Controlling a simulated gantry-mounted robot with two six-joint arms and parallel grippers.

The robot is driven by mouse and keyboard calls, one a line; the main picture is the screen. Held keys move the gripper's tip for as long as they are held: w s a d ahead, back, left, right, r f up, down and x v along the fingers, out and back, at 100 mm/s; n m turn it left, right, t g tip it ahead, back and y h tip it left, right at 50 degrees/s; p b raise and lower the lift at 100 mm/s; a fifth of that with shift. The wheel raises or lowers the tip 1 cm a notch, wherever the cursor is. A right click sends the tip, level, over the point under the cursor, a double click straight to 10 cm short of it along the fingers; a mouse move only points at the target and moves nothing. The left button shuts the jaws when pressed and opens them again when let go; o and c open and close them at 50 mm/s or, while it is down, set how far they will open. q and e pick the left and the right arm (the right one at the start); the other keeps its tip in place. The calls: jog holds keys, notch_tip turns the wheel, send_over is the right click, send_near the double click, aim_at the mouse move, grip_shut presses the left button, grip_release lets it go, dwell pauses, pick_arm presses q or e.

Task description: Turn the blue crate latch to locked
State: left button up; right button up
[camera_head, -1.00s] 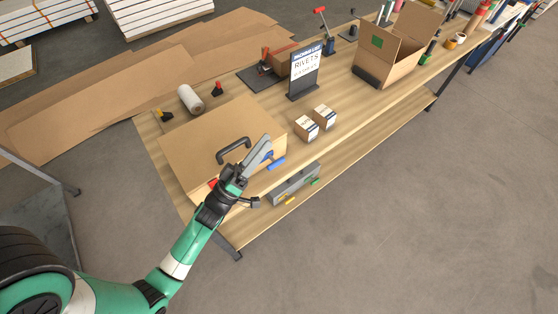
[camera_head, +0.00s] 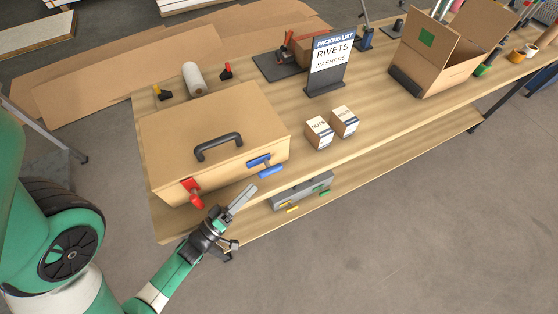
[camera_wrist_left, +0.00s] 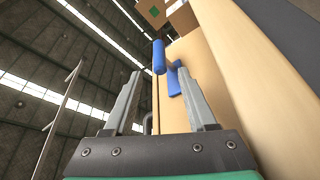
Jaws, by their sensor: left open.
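A wooden crate (camera_head: 212,105) with a dark lid handle (camera_head: 217,147) stands at the near left end of the bench. The blue latch (camera_head: 265,165) is on its front side, toward the right, with its lever tilted down to the right. A red latch (camera_head: 192,192) is on the same side, to the left. My left gripper (camera_head: 243,199) is below and in front of the blue latch, apart from it. In the left wrist view my left gripper (camera_wrist_left: 160,85) is open and empty, with the blue latch (camera_wrist_left: 173,77) ahead beyond its fingers. My right gripper is not in view.
Two small boxes (camera_head: 331,127) and a packing list sign (camera_head: 329,67) stand right of the crate. An open cardboard box (camera_head: 447,55) is farther right. A grey tray (camera_head: 301,190) sits on the lower shelf. The floor in front is clear.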

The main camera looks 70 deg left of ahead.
aim_at(268, 165)
pick_arm(q)
jog(key=b+x, duration=0.1)
jog(key=x, duration=1)
jog(key=shift+w, duration=0.2)
jog(key=shift+r, duration=0.15)
grip_shut()
